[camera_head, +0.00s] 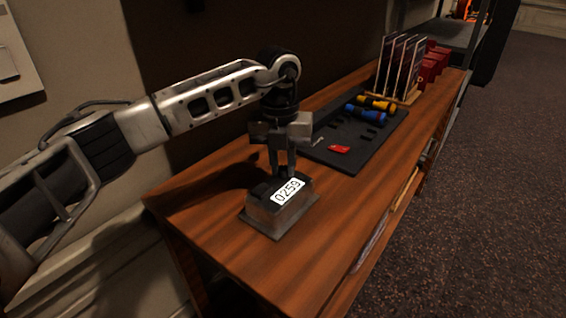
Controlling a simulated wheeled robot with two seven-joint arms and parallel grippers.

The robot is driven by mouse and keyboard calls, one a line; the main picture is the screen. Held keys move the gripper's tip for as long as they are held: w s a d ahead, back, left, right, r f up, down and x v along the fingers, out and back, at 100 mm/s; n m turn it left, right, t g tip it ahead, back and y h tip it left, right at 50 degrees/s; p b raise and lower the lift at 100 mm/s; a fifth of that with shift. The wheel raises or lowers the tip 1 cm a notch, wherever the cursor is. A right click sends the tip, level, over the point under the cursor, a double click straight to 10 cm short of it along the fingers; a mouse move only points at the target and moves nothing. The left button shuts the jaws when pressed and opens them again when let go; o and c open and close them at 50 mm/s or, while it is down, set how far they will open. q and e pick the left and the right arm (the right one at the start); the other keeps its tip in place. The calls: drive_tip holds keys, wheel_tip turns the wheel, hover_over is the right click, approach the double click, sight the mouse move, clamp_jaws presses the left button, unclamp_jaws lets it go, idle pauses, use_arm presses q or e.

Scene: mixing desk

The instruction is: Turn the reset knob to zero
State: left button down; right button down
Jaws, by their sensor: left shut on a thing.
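A small dark metal counter box (277,217) sits near the front left of the wooden desk, with a white display reading 0259. My left gripper (282,174) points straight down at the back of the box's top, just behind the display. Its fingers are shut on the reset knob, which is mostly hidden between the fingertips. My right gripper is not in view.
A black tool tray (339,152) holds yellow and blue screwdrivers (376,103) and a red tool (340,149). A rack of upright panels (398,68) and red boxes (432,66) stand farther back. The wooden desk (300,262) is clear in front of the box.

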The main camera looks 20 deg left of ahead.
sight(282, 166)
use_arm(q)
drive_tip(key=m, duration=0.6)
drive_tip(key=shift+w, duration=0.1)
drive_tip(key=m, duration=0.6)
drive_tip(key=shift+m, duration=0.3)
drive_tip(key=shift+r, duration=0.1)
drive_tip(key=c, duration=1.3)
unclamp_jaws()
wheel_tip(282, 166, up, 16)
drive_tip(key=shift+w+a, duration=0.25)
